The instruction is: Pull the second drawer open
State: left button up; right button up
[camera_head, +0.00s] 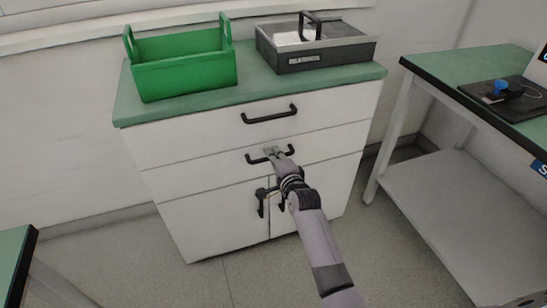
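A white cabinet with a green top has two drawers above a pair of doors. The second drawer (205,176) lies below the top drawer (196,139), and its front looks flush with the cabinet. Its black handle (253,160) is partly covered by my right gripper (273,152). My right arm comes up from the bottom right, and the gripper is at the middle of that handle. The fingers are small here, and I cannot tell whether they are closed around the bar. My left gripper is out of view.
A green open box (188,76) and a grey case with a black handle (318,53) stand on the cabinet top. A green-topped table (440,65) with a lower shelf stands at the right. Another table corner (14,250) shows at the lower left. The floor before the cabinet looks clear.

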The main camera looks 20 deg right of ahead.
grip_shut()
jog(key=shift+s, duration=0.15)
dwell(0.4)
